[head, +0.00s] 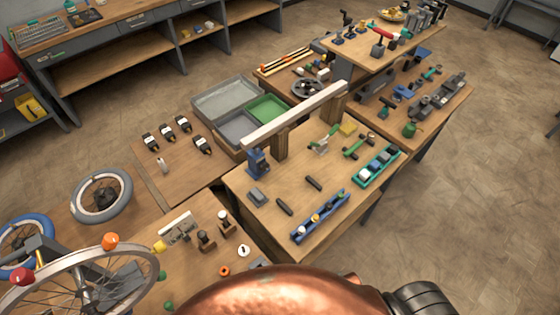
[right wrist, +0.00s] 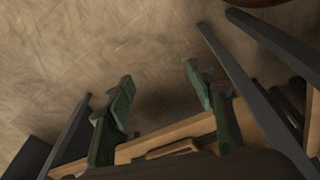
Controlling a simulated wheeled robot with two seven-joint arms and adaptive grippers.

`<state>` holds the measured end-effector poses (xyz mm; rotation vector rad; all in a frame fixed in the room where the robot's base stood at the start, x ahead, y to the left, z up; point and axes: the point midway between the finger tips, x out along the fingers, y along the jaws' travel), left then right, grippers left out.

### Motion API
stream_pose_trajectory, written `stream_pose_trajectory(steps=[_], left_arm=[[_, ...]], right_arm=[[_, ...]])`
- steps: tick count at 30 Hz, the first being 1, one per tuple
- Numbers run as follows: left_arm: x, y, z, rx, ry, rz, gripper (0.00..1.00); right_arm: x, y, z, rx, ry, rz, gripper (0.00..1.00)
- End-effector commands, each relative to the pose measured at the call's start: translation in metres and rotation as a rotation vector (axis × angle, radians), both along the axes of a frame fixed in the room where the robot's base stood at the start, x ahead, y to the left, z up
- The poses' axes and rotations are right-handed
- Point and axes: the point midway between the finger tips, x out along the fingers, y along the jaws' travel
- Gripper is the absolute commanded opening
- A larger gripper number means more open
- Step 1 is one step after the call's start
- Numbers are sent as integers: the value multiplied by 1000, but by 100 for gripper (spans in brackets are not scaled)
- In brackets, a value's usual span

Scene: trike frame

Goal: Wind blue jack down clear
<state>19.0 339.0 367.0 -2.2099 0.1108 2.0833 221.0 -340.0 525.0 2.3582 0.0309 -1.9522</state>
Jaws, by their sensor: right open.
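The blue jack (head: 258,162) stands upright on the wooden table (head: 237,190), under the left end of a long pale beam (head: 295,116). Its top is close under the beam; I cannot tell whether the two touch. A wooden post (head: 281,143) stands just right of the jack, and another post (head: 334,106) is under the far end. My right gripper (right wrist: 160,85) shows in the right wrist view with its green fingers wide apart and nothing between them. It is over floor beside a wooden edge, away from the jack. My left gripper is in neither view.
A blue tray (head: 319,216) and a green tray (head: 376,166) lie on the same table, with dark tools between. Grey bins (head: 227,98) stand behind it. A spoked wheel (head: 75,285) is at front left. Dark bars (right wrist: 270,110) flank my right gripper. Floor is open at right.

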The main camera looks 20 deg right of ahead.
Motion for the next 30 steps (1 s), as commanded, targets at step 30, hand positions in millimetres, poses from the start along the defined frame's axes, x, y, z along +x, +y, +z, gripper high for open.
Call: stream_pose_trajectory(steps=[30], left_arm=[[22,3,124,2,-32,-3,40]], right_arm=[[165,-26,372,-113,-404,-171,50]])
